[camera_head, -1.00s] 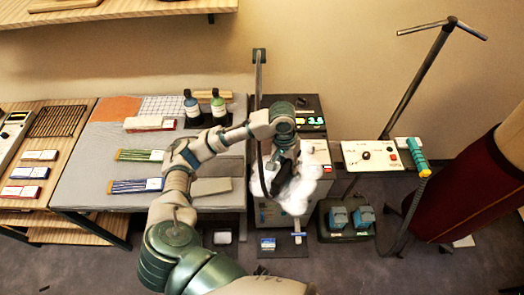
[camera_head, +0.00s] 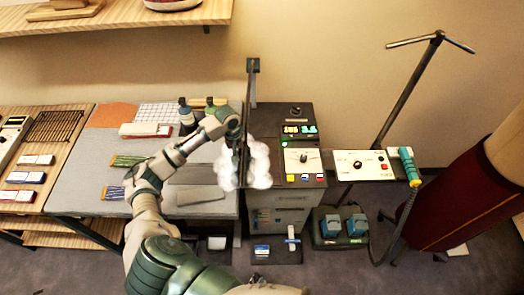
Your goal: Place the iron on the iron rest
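My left arm comes in from the bottom left and reaches over the worktable. Its gripper (camera_head: 240,155) points down at the table's right edge, beside the control cabinet. A white steam-like cloud (camera_head: 258,165) surrounds the gripper. The arm and cloud hide the fingertips, so I cannot make out the iron or whether the fingers hold it. No separate iron rest is clearly identifiable. A flat grey slab (camera_head: 197,196) lies on the table left of the gripper, and a dark wire rack (camera_head: 57,123) lies on the wooden table at far left. My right gripper is out of view.
The cabinet (camera_head: 297,125) with lit green displays stands right of the gripper. A thin upright post (camera_head: 252,85) rises behind it. A teal-handled hose tool (camera_head: 408,165) hangs by the right-hand panel.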

